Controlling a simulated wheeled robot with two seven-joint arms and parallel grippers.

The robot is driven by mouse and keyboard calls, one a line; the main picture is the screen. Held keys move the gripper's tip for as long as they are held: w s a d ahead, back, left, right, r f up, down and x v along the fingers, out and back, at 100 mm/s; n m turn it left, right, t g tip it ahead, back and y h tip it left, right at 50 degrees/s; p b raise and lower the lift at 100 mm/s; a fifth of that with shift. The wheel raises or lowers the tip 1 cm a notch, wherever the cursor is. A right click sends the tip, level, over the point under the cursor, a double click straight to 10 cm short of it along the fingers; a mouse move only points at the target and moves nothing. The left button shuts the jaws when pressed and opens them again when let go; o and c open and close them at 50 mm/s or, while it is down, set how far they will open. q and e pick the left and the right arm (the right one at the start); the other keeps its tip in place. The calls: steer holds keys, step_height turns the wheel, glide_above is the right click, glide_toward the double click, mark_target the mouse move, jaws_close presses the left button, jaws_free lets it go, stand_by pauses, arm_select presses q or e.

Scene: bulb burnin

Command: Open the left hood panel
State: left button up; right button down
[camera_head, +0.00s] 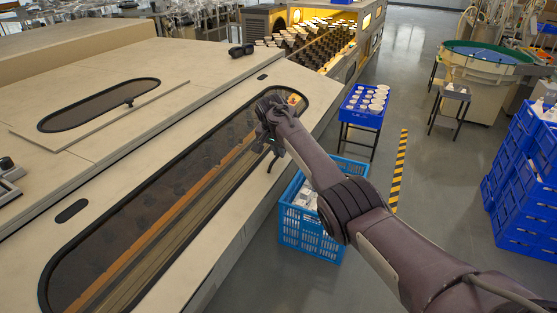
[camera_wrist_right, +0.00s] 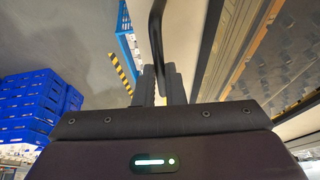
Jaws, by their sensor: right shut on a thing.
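The beige machine hood has a large sloped panel (camera_head: 225,205) with a long dark window (camera_head: 165,210). This panel appears down, lying along the machine's side. A second beige panel (camera_head: 150,112) with a smaller oval window (camera_head: 100,104) lies farther left. My right gripper (camera_head: 270,150) is over the right edge of the large panel, near the far end of its window. In the right wrist view, my right gripper (camera_wrist_right: 160,82) is shut on a black bar handle (camera_wrist_right: 156,38). The gripper hides much of the handle in the head view. My left gripper is not in view.
A blue crate (camera_head: 312,238) stands on the floor close beside the machine, below my right arm. A blue tray of white parts (camera_head: 362,115) stands behind it. Stacked blue crates (camera_head: 525,210) are at the right. Grey floor (camera_head: 440,200) between them is clear.

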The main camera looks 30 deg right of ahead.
steer(key=shift+s+r, duration=0.1)
steer(key=shift+r, duration=0.25)
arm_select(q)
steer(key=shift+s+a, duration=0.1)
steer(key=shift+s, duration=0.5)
arm_select(e)
steer(key=c, duration=1.5)
jaws_free()
steer(key=shift+r, duration=0.15)
steer(key=shift+a+r, duration=0.1)
steer(key=shift+r, duration=0.3)
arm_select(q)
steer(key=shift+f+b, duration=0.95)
arm_select(e)
steer(key=v, duration=0.7)
